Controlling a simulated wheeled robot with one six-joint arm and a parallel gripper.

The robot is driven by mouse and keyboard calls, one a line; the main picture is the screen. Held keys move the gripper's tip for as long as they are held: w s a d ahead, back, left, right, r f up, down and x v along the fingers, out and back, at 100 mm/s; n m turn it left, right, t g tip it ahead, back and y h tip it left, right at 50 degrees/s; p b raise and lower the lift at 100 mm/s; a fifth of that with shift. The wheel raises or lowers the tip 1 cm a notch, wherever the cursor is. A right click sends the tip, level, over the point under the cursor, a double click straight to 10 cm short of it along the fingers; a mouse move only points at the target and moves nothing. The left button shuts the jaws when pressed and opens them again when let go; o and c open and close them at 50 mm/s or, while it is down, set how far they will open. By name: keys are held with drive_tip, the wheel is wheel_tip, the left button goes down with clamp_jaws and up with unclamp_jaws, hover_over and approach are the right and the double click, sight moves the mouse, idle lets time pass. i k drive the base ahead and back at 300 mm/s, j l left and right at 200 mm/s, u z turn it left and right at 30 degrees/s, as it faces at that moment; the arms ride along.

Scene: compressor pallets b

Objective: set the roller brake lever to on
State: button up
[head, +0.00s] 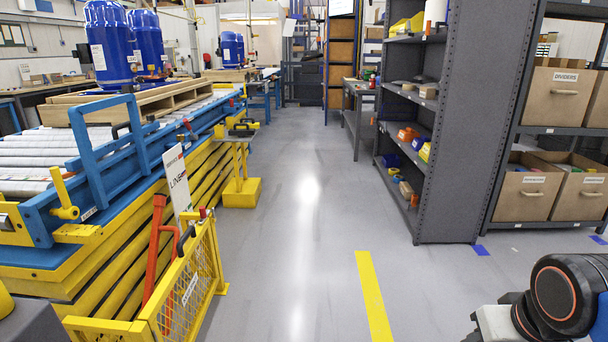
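A roller conveyor with a blue frame (105,185) runs along the left, above a yellow stepped base. A yellow lever (62,196) with a round hub sits on its near blue side, its handle tilted up and slightly left. A smaller red-tipped lever (189,127) shows farther along the same side. I cannot tell which is the roller brake lever, and no on or off marking is readable. A part of my arm (556,296) shows at the bottom right; my gripper is out of view.
A yellow mesh gate (192,283), an orange-red bar (156,245) and a sign stand before the conveyor. A yellow pedestal (241,190) stands beyond. Blue compressors (108,45) rest on a wooden pallet (150,103). Grey shelving (449,130) lines the right. The central aisle is clear.

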sight(192, 137)
drive_tip(key=i+u, duration=0.1)
drive_tip(key=i, duration=1.55)
drive_tip(key=i+u, duration=0.15)
drive_tip(key=i, duration=0.4)
drive_tip(key=i+l+u, duration=0.15)
drive_tip(key=i, duration=0.4)
drive_tip(key=i+l+u, duration=0.15)
drive_tip(key=i, duration=0.4)
drive_tip(key=i+u, duration=0.25)
drive_tip(key=i, duration=0.25)
drive_tip(key=i+l+u, duration=0.1)
drive_tip(key=i+u, duration=0.2)
drive_tip(key=i, duration=0.15)
